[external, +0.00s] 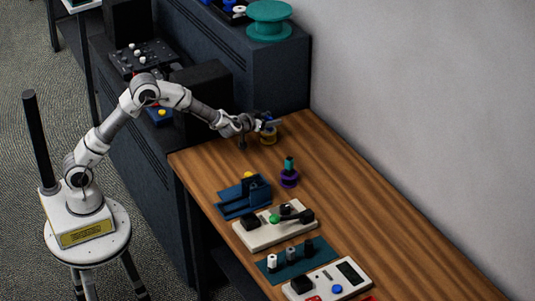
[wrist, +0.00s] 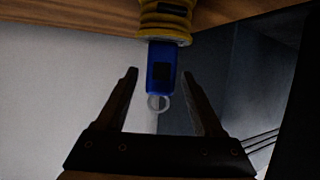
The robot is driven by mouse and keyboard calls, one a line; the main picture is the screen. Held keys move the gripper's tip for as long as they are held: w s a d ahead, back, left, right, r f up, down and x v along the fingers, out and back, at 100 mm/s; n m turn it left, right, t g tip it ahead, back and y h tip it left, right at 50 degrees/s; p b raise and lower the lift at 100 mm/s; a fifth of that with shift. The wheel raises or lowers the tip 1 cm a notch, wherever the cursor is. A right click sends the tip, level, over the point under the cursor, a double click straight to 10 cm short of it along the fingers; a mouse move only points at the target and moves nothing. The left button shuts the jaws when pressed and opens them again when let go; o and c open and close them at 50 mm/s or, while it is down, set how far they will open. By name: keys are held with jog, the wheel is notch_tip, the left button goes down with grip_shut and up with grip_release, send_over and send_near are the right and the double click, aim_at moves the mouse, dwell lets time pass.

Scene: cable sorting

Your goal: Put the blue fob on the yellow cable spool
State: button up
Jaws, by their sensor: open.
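The yellow cable spool (external: 268,138) stands at the far end of the wooden table; it also shows at the top of the wrist view (wrist: 166,20). The blue fob (wrist: 161,62), with a dark square on its face and a pale ring at one end, meets the spool's end in the wrist view and appears to stand on top of it. My gripper (wrist: 160,76) is open, its two dark fingers apart on either side of the fob with gaps visible. In the external view my gripper (external: 262,124) is at the spool, and the fob is hard to make out.
A purple spool (external: 289,180) with a teal piece on it stands nearer on the table (external: 340,185). A blue fixture (external: 243,197), a pale board with a green knob (external: 275,228) and more panels lie in front. A dark cabinet (external: 262,75) holds a green spool (external: 269,20). The table's wall side is clear.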

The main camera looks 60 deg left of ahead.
jog(key=s+d+r+m+g+h+p, duration=0.15)
jog(key=s+d+r+h, duration=0.25)
jog(key=s+r, duration=0.6)
jog(key=s+d+r+m+t+h, duration=0.1)
jog(key=s+d+r+m+h, duration=0.15)
jog(key=s+r, duration=0.75)
jog(key=s+a+f+g+y, duration=0.1)
jog(key=s+a+f+g, duration=0.15)
jog(key=s, duration=0.75)
jog(key=s+a+f+g, duration=0.2)
jog(key=s+a, duration=0.1)
jog(key=s, duration=0.7)
jog(key=s+a+f+g+y, duration=0.1)
jog(key=s+a+f+g, duration=0.15)
jog(key=s, duration=0.65)
notch_tip(320, 180, up, 10)
jog(key=p, duration=1)
jog(key=shift+s+d+t, duration=0.15)
jog(key=shift+d+t, duration=0.1)
jog(key=shift+t, duration=0.1)
jog(key=shift+f+h, duration=0.1)
jog(key=shift+h, duration=0.15)
